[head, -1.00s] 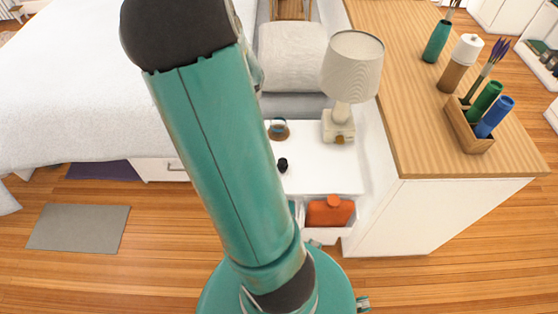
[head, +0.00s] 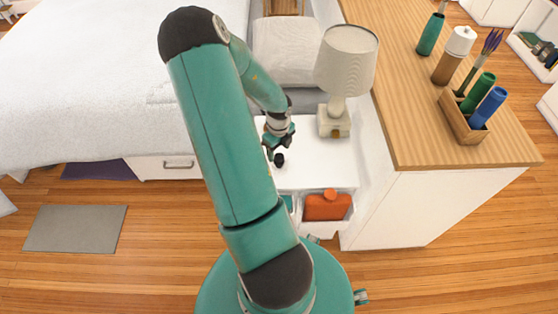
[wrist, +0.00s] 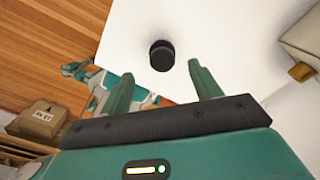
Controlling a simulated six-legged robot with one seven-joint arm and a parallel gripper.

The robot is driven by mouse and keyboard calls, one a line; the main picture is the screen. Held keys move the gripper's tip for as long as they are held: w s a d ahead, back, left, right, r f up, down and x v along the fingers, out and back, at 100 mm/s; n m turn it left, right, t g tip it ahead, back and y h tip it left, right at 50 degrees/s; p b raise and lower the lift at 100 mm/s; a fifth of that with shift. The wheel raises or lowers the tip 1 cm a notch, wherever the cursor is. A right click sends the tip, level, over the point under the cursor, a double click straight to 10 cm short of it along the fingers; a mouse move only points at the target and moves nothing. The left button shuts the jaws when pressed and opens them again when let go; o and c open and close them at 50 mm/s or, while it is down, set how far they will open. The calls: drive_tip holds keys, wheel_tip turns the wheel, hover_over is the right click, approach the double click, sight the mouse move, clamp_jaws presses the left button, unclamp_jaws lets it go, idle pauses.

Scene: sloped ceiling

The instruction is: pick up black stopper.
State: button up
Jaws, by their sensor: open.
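The black stopper (head: 279,159) is a small dark round piece on the white nightstand top (head: 325,170). In the wrist view the stopper (wrist: 162,56) lies a little beyond the fingertips, between their lines and nearer the middle. My gripper (wrist: 158,80) is open and empty, its two green fingers apart on either side. In the head view my gripper (head: 278,143) is over the nightstand, just behind the stopper. I cannot tell its exact height above the top.
A lamp (head: 345,65) stands on the nightstand right of my gripper. A wooden counter (head: 415,120) with bottles and a wooden holder (head: 459,119) is at the right. The bed (head: 80,80) is at the left.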

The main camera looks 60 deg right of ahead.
sight(279, 156)
drive_tip(key=f, duration=0.5)
drive_tip(key=shift+d+f, duration=0.1)
drive_tip(key=shift+d, duration=0.15)
drive_tip(key=shift+c, duration=0.4)
drive_tip(key=c, duration=1)
